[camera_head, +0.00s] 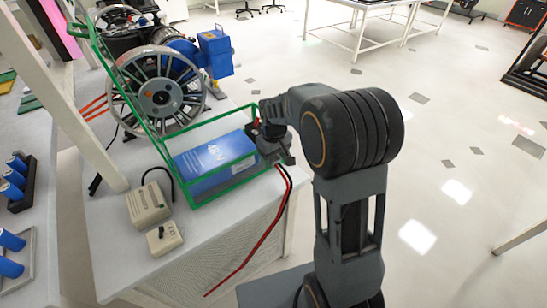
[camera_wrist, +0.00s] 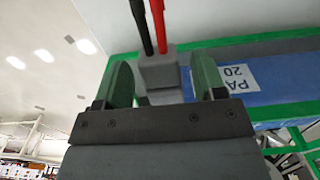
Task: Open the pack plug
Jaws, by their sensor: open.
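The pack plug (camera_wrist: 158,72) is a small grey block with a black and a red cable, seen in the wrist view against the pack's end. My gripper (camera_wrist: 164,80) is open, with one green finger on each side of the plug and visible gaps between. The blue battery pack (camera_head: 215,162) lies inside a green tube frame (camera_head: 243,112) in the head view. Its white label shows in the wrist view. In the head view my gripper (camera_head: 268,138) is at the pack's right end and hides the plug.
Red and black cables (camera_head: 262,240) hang over the white table's (camera_head: 115,245) right edge. Two beige boxes (camera_head: 148,203) stand left of the pack. A spoked wheel (camera_head: 160,95) and a blue box (camera_head: 215,52) are behind.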

